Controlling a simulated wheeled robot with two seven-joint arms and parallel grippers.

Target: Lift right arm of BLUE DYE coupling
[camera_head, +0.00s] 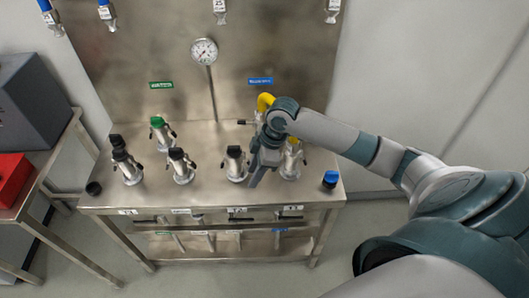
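A blue label (260,81), too small to read surely, is on the steel back panel. Below it a silver coupling (290,165) stands upright near the right end of the steel bench, partly hidden by my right arm. Another silver coupling with a black top (235,164) stands just left of it. My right gripper (255,178) points down between these two couplings, close to the left side of the right one. Whether it touches a coupling arm is hidden, and its finger gap does not show. My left gripper is out of view.
The steel bench (215,197) also holds several couplings on its left half, one with a green top (159,130). A blue cap (330,179) stands at the right front. A yellow part (265,102) is behind my wrist. A red box (12,178) is at far left.

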